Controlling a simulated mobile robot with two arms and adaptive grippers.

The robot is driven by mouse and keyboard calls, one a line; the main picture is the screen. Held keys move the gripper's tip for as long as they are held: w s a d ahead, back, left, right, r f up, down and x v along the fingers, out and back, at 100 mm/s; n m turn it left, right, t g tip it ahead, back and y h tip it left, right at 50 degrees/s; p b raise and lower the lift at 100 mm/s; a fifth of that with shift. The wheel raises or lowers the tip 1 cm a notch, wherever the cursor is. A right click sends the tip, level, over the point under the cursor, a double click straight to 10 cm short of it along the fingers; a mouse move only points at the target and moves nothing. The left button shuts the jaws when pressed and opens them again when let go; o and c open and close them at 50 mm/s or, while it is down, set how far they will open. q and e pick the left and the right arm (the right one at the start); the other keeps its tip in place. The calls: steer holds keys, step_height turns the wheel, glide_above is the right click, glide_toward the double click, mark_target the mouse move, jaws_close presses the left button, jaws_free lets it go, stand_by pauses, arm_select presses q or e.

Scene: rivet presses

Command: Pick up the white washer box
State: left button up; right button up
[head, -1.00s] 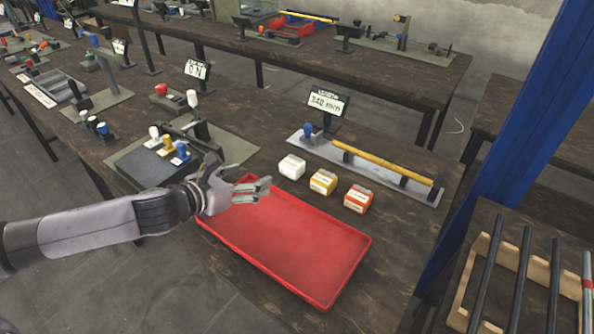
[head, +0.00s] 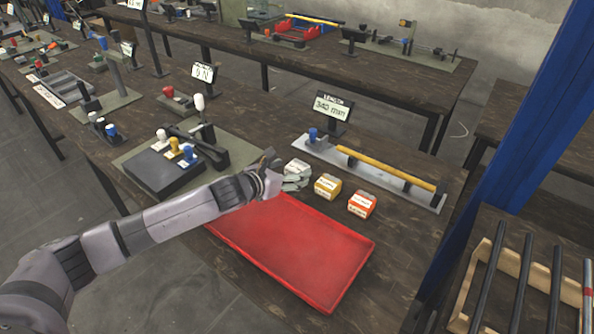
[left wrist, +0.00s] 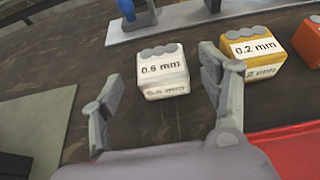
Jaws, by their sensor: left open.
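The white washer box (left wrist: 162,72), labelled 0.6 mm, stands on the dark wooden table. In the left wrist view it lies ahead of my left gripper (left wrist: 160,98), between the lines of its two open fingers and nearer the right one. In the head view my left gripper (head: 288,180) covers part of the white box (head: 298,167), whose top shows behind the fingers. My gripper is open and holds nothing. My right gripper is not in view.
A yellow box (head: 327,187) and an orange-red box (head: 362,204) stand in a row to the right. A red tray (head: 290,250) lies in front. A length gauge with a yellow rod (head: 385,170) is behind. A dark press block (head: 160,172) stands left.

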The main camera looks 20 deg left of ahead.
mark_target(293, 170)
arm_select(q)
steer(key=shift+x, duration=1.6)
steer(key=shift+s, duration=0.1)
steer(key=c, duration=1.3)
steer(key=shift+r, duration=0.1)
